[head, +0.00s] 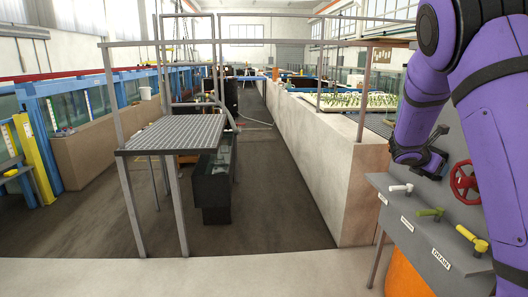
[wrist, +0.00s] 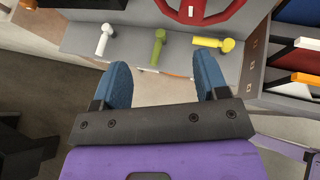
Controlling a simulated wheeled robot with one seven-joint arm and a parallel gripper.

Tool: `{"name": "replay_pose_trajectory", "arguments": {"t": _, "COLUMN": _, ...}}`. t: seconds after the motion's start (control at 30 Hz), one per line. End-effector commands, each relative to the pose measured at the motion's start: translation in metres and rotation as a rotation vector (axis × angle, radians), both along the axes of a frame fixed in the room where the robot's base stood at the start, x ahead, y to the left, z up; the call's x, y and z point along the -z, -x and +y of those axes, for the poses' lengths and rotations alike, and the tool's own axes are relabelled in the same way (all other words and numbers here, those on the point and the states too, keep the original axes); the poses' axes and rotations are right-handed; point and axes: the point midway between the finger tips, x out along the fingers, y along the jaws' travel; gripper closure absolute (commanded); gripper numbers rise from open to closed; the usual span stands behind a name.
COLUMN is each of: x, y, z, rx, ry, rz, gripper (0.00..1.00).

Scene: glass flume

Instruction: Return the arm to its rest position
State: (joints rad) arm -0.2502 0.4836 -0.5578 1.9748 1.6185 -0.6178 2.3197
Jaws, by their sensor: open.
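My purple arm comes in from the right in the head view. My gripper (wrist: 162,82) shows in the wrist view with its two blue fingers apart and nothing between them. It hangs in front of a grey valve panel (head: 422,235). The panel carries a white-handled valve (wrist: 104,40), a green-handled valve (wrist: 158,46) and a yellow-handled valve (wrist: 213,43). A red handwheel (head: 464,181) is above them. The fingertips appear just short of the handles in the wrist view, and I see no contact. The fingers are hidden or too small to make out in the head view.
A metal grating platform with railings (head: 172,134) stands left of centre. A dark tank (head: 216,180) stands behind it. A long concrete wall (head: 312,150) runs away on the right. An orange object (head: 405,278) is below the panel. The floor aisle (head: 265,200) between platform and wall is clear.

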Motion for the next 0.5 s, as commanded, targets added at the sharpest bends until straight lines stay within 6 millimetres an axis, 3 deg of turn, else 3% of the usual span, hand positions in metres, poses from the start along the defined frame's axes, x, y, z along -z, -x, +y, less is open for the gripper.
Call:
{"name": "replay_pose_trajectory", "arguments": {"t": 0.27, "x": -0.06, "y": 0.007, "z": 0.064, "rx": -0.668, "ry": 0.104, "rz": 0.291, "gripper": 0.33}}
{"name": "replay_pose_trajectory", "arguments": {"t": 0.5, "x": -0.107, "y": 0.046, "z": 0.133, "rx": -1.233, "ry": 0.391, "rz": 0.513, "gripper": 0.33}}
